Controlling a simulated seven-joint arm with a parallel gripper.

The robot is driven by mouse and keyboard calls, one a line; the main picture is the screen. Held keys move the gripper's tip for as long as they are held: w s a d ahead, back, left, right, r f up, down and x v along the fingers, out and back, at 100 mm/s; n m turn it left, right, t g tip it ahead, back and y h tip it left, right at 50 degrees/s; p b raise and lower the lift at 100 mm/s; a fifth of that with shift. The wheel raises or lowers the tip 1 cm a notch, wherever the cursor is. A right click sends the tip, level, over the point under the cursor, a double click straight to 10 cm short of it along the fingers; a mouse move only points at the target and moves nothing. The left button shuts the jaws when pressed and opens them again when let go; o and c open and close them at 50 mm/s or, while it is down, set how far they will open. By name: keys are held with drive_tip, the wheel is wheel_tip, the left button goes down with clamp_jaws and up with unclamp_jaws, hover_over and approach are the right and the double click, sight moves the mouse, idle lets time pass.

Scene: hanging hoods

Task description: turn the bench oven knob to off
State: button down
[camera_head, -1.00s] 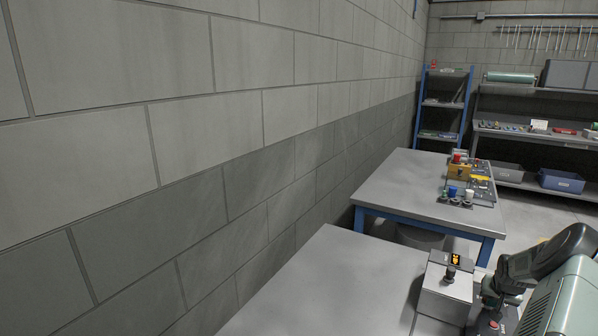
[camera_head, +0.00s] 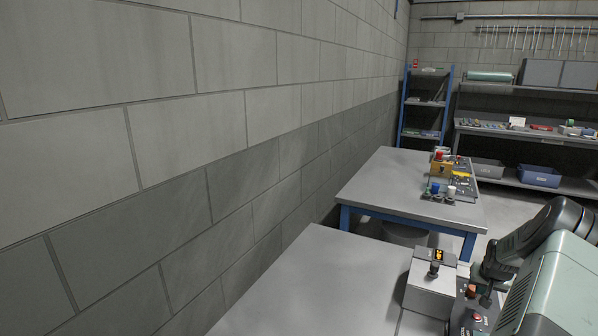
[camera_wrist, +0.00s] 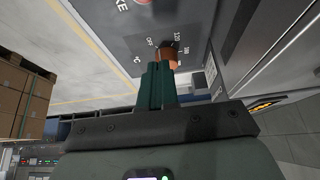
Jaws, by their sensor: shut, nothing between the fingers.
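In the wrist view, an orange-brown knob (camera_wrist: 168,56) stands out from a dark grey panel (camera_wrist: 205,18) printed with OFF, °C and temperature numbers. The OFF mark is to the knob's upper left, with numbers to its upper right. I cannot tell which mark the knob points to. My gripper (camera_wrist: 158,75) has its green fingers shut and empty. Their tips lie close to the knob and overlap its lower left edge in the picture; I cannot tell whether they touch. In the head view I cannot make out the fingers.
In the head view, a grey box (camera_head: 428,295) with a black knob and lit display stands on the near bench (camera_head: 310,285). A dark panel with red buttons (camera_head: 473,292) is beside it, near my arm. A second table (camera_head: 380,185) holds small items. The wall runs along the left.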

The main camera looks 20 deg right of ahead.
drive_tip(key=shift+r, duration=1.45)
drive_tip(key=w+a+r+n, duration=0.1)
drive_tip(key=w+a+r, duration=0.5)
drive_tip(key=a+r, duration=0.35)
drive_tip(key=w+a+r+n, duration=0.2)
drive_tip(key=w+a+r, duration=0.3)
drive_tip(key=a+r, duration=0.4)
drive_tip(key=a+r+n+t, duration=0.1)
drive_tip(key=a+r+t, duration=0.1)
drive_tip(key=a+r, duration=1.5)
drive_tip(key=s+a+r+n+t+y, duration=0.1)
drive_tip(key=s+a+r+y, duration=0.15)
drive_tip(key=s+a, duration=0.8)
drive_tip(key=s+a+r+n+t+y, duration=0.15)
drive_tip(key=s+a+r, duration=0.25)
drive_tip(key=s+a, duration=0.65)
drive_tip(key=s+a+f+n+g, duration=0.3)
drive_tip(key=s+f, duration=0.3)
drive_tip(key=s, duration=0.3)
